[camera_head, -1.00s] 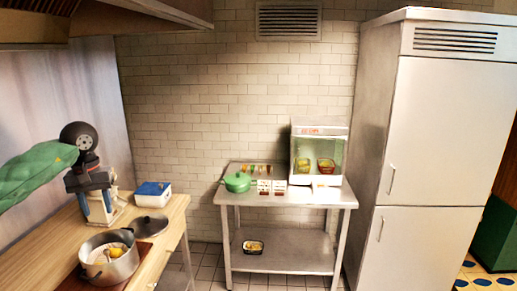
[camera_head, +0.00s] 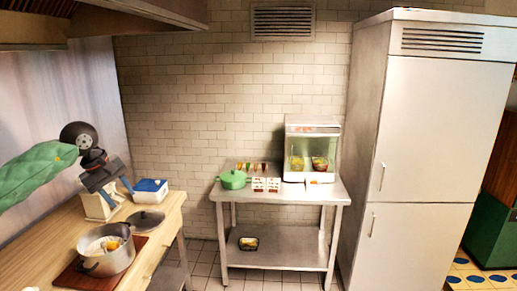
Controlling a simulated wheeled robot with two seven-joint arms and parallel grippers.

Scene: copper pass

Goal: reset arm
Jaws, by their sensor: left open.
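My left arm comes in from the left in a green sleeve, and my left gripper (camera_head: 116,190) hangs over the wooden counter, open. Its fingers are in front of a pale upright object (camera_head: 95,207) on the counter, and I cannot tell whether they touch it. Nothing shows held between the fingers. My right gripper is not in view.
On the counter (camera_head: 38,243) stand a metal pot (camera_head: 118,262) with food in it, a dark lid (camera_head: 146,220) and a blue-white box (camera_head: 151,189). A steel table (camera_head: 290,195) holds a green pot (camera_head: 233,180) and a glass-fronted case (camera_head: 312,150). A tall fridge (camera_head: 425,130) stands right.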

